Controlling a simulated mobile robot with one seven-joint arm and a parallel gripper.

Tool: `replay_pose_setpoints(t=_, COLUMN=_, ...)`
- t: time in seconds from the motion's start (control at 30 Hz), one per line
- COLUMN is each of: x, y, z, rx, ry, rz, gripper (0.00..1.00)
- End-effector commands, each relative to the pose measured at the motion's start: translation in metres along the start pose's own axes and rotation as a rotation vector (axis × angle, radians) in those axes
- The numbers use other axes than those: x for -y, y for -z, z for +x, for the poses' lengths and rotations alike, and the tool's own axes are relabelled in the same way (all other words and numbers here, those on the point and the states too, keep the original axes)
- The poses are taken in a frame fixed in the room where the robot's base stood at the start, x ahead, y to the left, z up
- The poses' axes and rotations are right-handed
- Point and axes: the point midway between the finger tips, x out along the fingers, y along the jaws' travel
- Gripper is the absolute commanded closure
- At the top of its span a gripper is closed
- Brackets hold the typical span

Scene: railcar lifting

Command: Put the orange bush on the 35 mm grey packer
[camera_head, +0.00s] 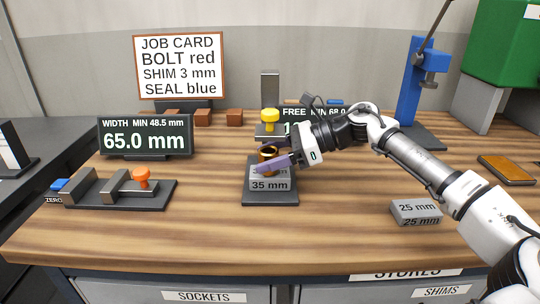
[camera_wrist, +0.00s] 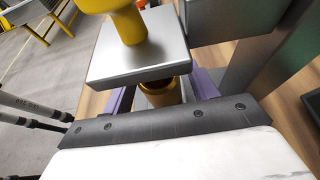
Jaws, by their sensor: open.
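The orange bush (camera_head: 267,153) is a short, hollow orange-brown ring. It stands upright at the top of the grey packer (camera_head: 270,185) marked 35 mm, which sits on a dark base plate (camera_head: 270,199). The bush looks to be resting on the packer, but my finger hides part of the contact. My gripper (camera_head: 272,156) is open, with its purple fingers on either side of the bush. In the wrist view the bush (camera_wrist: 160,94) shows between the purple fingers (camera_wrist: 163,92), partly behind a grey plate. The packer is not clearly seen there.
A gauge with a yellow knob (camera_head: 270,117) stands close behind my gripper. A width gauge with an orange knob (camera_head: 141,175) and its 65.0 mm display (camera_head: 145,139) stand left. Grey 25 mm packer (camera_head: 416,211) lies right. The front middle of the bench is clear.

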Motion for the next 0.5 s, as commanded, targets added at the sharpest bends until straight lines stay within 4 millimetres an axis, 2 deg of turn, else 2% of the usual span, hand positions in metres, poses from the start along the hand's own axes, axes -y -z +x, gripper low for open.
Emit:
replay_pose_setpoints(t=0.23, x=0.001, y=-0.004, z=-0.008, rx=0.002, ry=0.003, rz=0.001, gripper=0.42)
replay_pose_setpoints(t=0.5, x=0.001, y=-0.002, z=-0.066, rx=0.003, ry=0.005, rz=0.001, gripper=0.42)
